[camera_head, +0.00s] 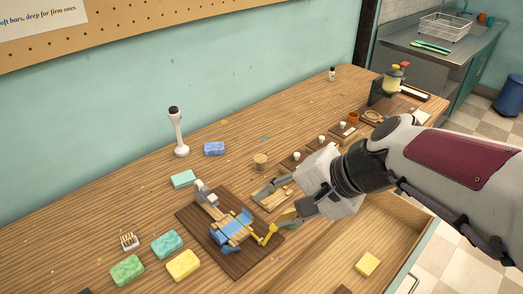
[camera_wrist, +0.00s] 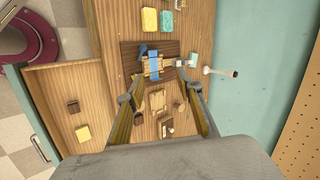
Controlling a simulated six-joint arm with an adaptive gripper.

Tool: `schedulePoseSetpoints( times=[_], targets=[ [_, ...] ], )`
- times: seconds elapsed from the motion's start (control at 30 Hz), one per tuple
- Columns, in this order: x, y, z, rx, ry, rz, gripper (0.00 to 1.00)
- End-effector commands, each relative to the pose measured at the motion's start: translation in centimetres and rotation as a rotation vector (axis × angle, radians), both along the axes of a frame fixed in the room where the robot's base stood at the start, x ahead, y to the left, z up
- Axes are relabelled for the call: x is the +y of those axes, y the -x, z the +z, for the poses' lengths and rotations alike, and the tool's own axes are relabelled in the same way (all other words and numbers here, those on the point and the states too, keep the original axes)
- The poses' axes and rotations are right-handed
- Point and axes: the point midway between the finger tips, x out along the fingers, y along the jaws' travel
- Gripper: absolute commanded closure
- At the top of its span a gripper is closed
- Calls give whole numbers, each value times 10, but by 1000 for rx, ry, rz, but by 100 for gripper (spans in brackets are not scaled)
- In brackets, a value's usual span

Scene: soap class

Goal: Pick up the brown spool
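A small brown cylinder (camera_head: 260,160), which looks like the spool, stands upright on the wooden bench in the head view, right of a blue sponge.
A dark board (camera_head: 186,217) with a blue-and-wood cutting device stands left of my gripper. A white pestle-like stand (camera_head: 177,135) and blue sponge (camera_head: 214,148) are behind. Several small cups on mats lie right. An open drawer (camera_head: 330,268) with a yellow block is in front.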

Motion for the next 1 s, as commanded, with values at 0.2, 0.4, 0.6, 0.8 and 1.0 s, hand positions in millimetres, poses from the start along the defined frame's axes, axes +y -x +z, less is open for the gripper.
schedulePoseSetpoints(
  times=[0.2, 0.4, 0.6, 0.8, 1.0],
  targets=[
    [24, -42, -3, 85, -158, -108, 64],
    [41, -82, -8, 161, -298, -217, 64],
    [53, -124, -16, 236, -432, -334, 64],
    [61, -166, -32, 314, -559, -458, 64],
    [63, -209, -52, 387, -681, -588, 64]
  ],
)
